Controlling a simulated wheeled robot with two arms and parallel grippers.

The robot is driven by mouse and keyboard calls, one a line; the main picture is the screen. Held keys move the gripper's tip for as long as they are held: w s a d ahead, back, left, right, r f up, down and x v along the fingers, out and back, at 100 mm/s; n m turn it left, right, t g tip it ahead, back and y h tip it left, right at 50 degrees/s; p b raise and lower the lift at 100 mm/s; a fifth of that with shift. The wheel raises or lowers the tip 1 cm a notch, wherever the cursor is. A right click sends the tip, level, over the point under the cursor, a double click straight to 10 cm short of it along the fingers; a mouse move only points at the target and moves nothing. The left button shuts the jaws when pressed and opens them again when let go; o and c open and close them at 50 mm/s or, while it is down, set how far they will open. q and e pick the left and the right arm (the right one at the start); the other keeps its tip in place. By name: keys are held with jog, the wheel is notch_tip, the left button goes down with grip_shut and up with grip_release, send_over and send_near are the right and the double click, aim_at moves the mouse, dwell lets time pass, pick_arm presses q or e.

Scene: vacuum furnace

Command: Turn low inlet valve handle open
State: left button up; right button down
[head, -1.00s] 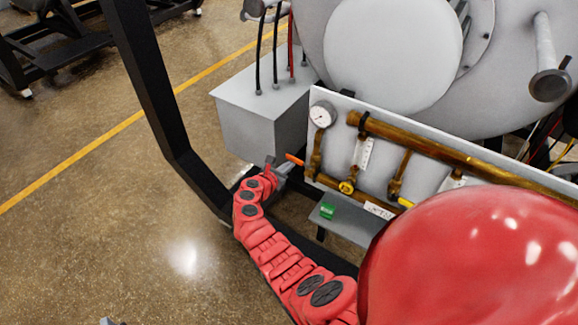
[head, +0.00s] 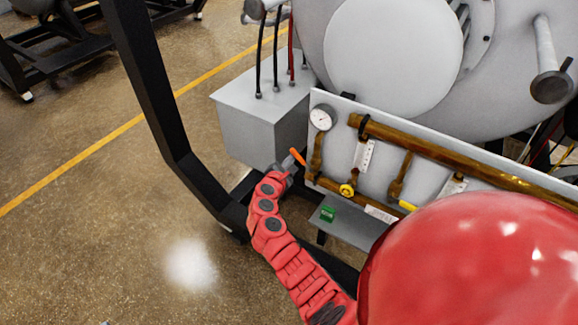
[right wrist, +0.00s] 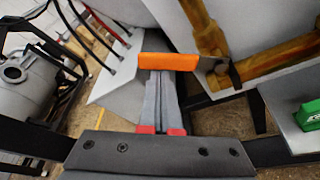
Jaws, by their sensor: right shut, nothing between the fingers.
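The orange inlet valve handle (head: 298,157) sits at the left end of the lower brass pipe, by the panel's lower left corner. In the right wrist view the handle (right wrist: 168,62) lies crosswise just beyond my fingertips, its right end by the brass fitting. My right gripper (head: 287,164) is at the handle in the head view. In the right wrist view its fingers (right wrist: 165,78) are together with nothing between them. The tips meet the handle's near edge in the picture; whether they touch it I cannot tell. My left gripper is not in view.
The grey panel carries a round gauge (head: 322,117), brass pipes (head: 440,150) and yellow valve handles (head: 347,190). A grey box (head: 258,120) stands left of it. A green block (head: 328,213) is on the shelf below. A black frame post (head: 150,80) rises at left.

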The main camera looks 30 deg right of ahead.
jog(key=s+m+b, duration=0.1)
jog(key=m+b, duration=0.1)
jog(key=b, duration=0.1)
jog(key=r+m+t+b, duration=0.1)
jog(key=m+b, duration=0.1)
jog(key=b, duration=0.1)
jog(key=s+d+r+m+t+b, duration=0.1)
jog(key=b, duration=0.2)
jog(key=shift+s+d+r+m+h, duration=0.1)
jog(key=shift+s+m+h, duration=0.2)
jog(key=shift+s+m, duration=0.1)
jog(key=shift+r, duration=0.5)
jog(key=shift+w+f, duration=0.2)
jog(key=shift+w, duration=0.05)
jog(key=b, duration=0.3)
send_near(298, 157)
jog(key=w+a, duration=0.1)
jog(key=a, duration=0.2)
jog(key=shift+w+d+r+t, duration=0.2)
jog(key=shift+r+t, duration=0.2)
jog(key=shift+r, duration=0.05)
